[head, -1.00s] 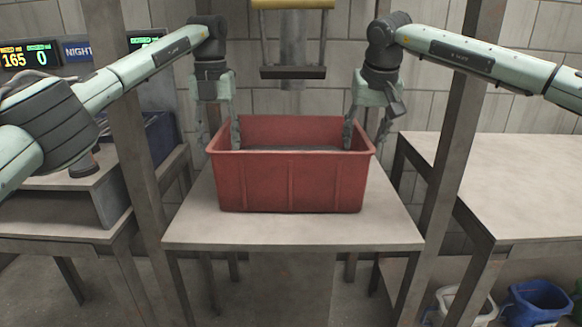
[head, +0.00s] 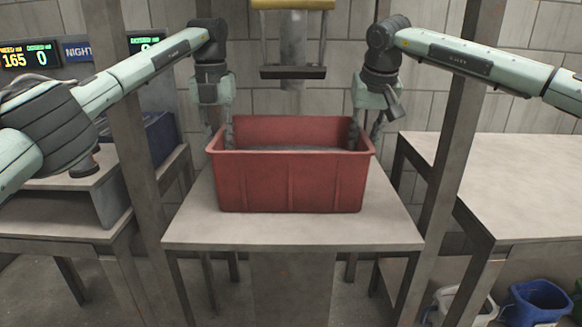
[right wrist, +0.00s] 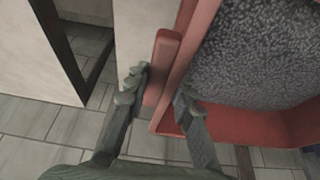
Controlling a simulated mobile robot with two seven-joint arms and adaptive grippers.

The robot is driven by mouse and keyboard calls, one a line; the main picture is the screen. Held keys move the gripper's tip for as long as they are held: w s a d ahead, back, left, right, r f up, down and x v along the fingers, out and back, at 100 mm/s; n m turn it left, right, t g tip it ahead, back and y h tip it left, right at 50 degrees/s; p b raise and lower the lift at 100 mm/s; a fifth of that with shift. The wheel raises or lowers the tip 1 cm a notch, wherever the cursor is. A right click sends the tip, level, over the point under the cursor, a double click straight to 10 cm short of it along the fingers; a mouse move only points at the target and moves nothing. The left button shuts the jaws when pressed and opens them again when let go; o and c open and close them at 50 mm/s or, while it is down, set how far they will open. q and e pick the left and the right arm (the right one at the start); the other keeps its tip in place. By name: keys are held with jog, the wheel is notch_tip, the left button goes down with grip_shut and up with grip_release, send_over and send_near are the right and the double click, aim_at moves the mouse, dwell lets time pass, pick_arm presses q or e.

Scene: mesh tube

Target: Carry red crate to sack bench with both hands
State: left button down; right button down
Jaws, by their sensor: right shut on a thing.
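The red crate (head: 290,182) sits level on the middle table (head: 290,231). Grey, rough-textured contents (right wrist: 250,55) fill part of it. My left gripper (head: 218,132) is at the crate's left end, one finger inside and one outside, closed in on the rim. My right gripper (head: 366,132) is shut on the right end of the rim. In the right wrist view its fingers (right wrist: 160,90) straddle the crate's red side grip (right wrist: 162,65). The outer fingers are partly hidden behind the crate. No sacks show, so I cannot tell which bench is the sack bench.
Grey posts (head: 455,130) and (head: 125,110) stand on both sides of the table. A bare bench (head: 510,175) is at the right, with white and blue bins (head: 540,300) below. A left bench holds a dark blue bin (head: 160,140). A yellow-framed fixture (head: 292,72) hangs behind the crate.

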pick_arm(q)
jog(key=shift+w+r, duration=0.1)
jog(key=shift+r, duration=0.15)
pick_arm(e)
jog(key=shift+w+r, duration=0.15)
jog(key=shift+r, duration=0.2)
